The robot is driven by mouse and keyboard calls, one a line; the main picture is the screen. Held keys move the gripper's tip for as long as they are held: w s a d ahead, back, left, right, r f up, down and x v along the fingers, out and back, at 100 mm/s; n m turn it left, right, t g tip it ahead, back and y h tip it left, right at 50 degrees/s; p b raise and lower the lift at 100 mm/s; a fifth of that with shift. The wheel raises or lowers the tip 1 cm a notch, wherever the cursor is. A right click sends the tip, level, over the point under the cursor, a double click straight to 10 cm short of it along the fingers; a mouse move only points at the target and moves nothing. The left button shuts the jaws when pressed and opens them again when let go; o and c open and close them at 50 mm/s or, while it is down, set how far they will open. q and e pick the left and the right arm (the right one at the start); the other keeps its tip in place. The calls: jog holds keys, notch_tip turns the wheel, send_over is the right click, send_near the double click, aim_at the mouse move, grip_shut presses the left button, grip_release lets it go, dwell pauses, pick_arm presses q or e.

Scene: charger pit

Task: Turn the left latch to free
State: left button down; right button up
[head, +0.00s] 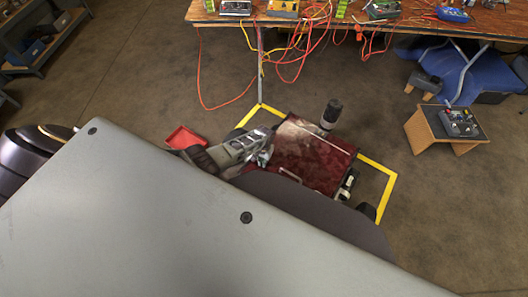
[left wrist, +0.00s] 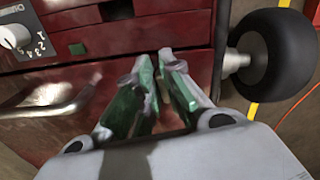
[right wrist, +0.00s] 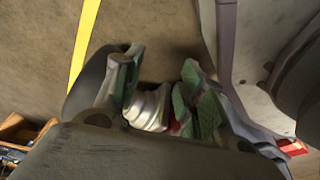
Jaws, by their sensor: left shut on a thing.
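The dark red charger (head: 313,158) stands on the floor inside a yellow outline. My left gripper (head: 264,150) is at its left side. In the left wrist view, its fingers (left wrist: 160,62) close together at the lower red drawer front (left wrist: 105,58). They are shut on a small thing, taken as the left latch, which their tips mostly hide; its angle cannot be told. My right gripper (right wrist: 157,85) shows in the right wrist view with its fingers apart. A silver ribbed part (right wrist: 146,110) shows between them; I cannot tell whether they touch it.
A black wheel (left wrist: 268,55) sticks out right of the drawer front. A bent metal handle (left wrist: 55,100) is at left. A red tray (head: 184,138) lies on the floor. A cable-strewn bench (head: 460,27) is behind; a small stand (head: 425,130) is at right. Floor between is clear.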

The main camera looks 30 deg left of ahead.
pick_arm(q)
jog(key=shift+a+m, duration=0.1)
jog(key=shift+m, duration=0.7)
pick_arm(e)
jog(key=shift+w+a, duration=0.2)
jog(key=shift+a, duration=0.1)
pick_arm(q)
jog(key=shift+m, duration=0.3)
jog(key=c, duration=1.5)
grip_release()
jog(key=shift+c, duration=0.2)
jog(key=shift+r, duration=0.1)
pick_arm(e)
jog(key=shift+s+d, duration=0.15)
jog(key=shift+s, duration=0.05)
pick_arm(q)
jog(key=shift+r, duration=0.1)
